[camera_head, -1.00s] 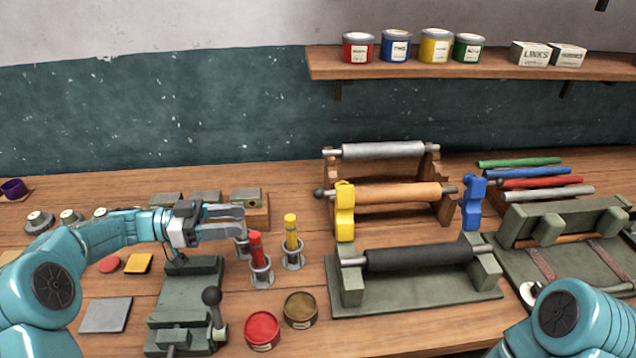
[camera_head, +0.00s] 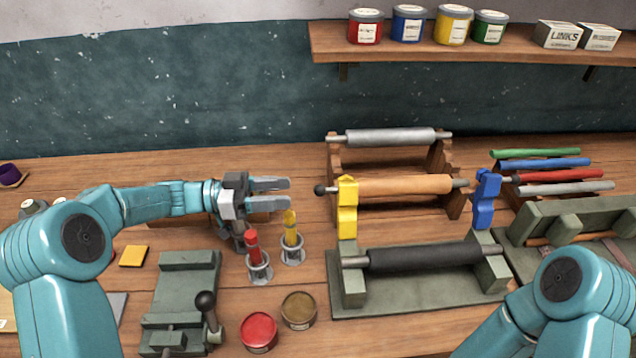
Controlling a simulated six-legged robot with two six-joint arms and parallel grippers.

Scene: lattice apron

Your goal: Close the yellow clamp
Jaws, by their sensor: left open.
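The yellow clamp (camera_head: 347,208) stands upright at the left end of the roller rack, by the near left post. I cannot tell from here how far it is open. My left gripper (camera_head: 288,194) is open and empty, to the left of the yellow clamp and apart from it, with its fingers pointing right. A blue clamp (camera_head: 485,199) stands at the right end of the rack, tilted a little. My right arm shows at the lower right, but its gripper is out of view.
Below my left gripper, a red tube (camera_head: 253,247) and a yellow tube (camera_head: 291,229) stand in holders. An orange roller (camera_head: 405,185) and a black roller (camera_head: 425,256) lie right of the yellow clamp. Open red (camera_head: 259,330) and brown (camera_head: 299,308) tins sit in front.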

